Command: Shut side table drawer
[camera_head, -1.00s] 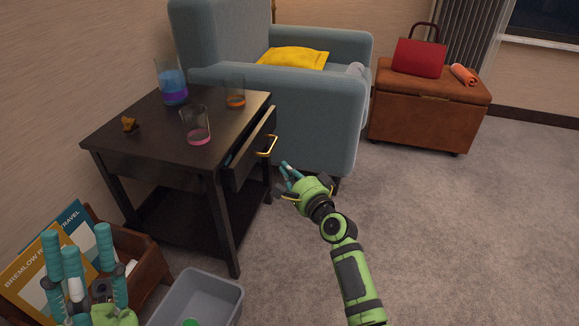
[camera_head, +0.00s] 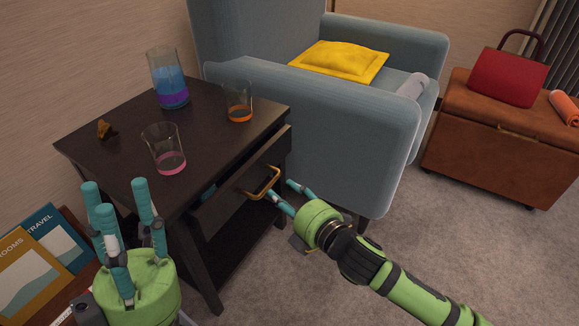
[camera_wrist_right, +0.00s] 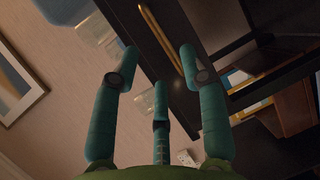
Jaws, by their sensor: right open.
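The dark side table (camera_head: 215,108) stands against the wall. Its drawer (camera_head: 229,201) is partly open, with a gap showing behind its front. The brass handle (camera_head: 276,178) is on that front, and it also shows as a gold bar in the right wrist view (camera_wrist_right: 158,38). My right gripper (camera_head: 281,191) is open and empty, its fingers pointing at the drawer front just below and right of the handle; contact cannot be told. In the right wrist view its three fingers (camera_wrist_right: 158,75) are spread. My left gripper (camera_head: 121,195) is open and empty, fingers upward, in front of the table's left side.
A jug with blue and purple liquid (camera_head: 168,80), an orange-tinted glass (camera_head: 238,100) and a pink-tinted glass (camera_head: 165,150) stand on the tabletop. A blue armchair (camera_head: 350,120) is close behind the right arm. A brown ottoman (camera_head: 500,140) is farther right. Carpet at lower right is clear.

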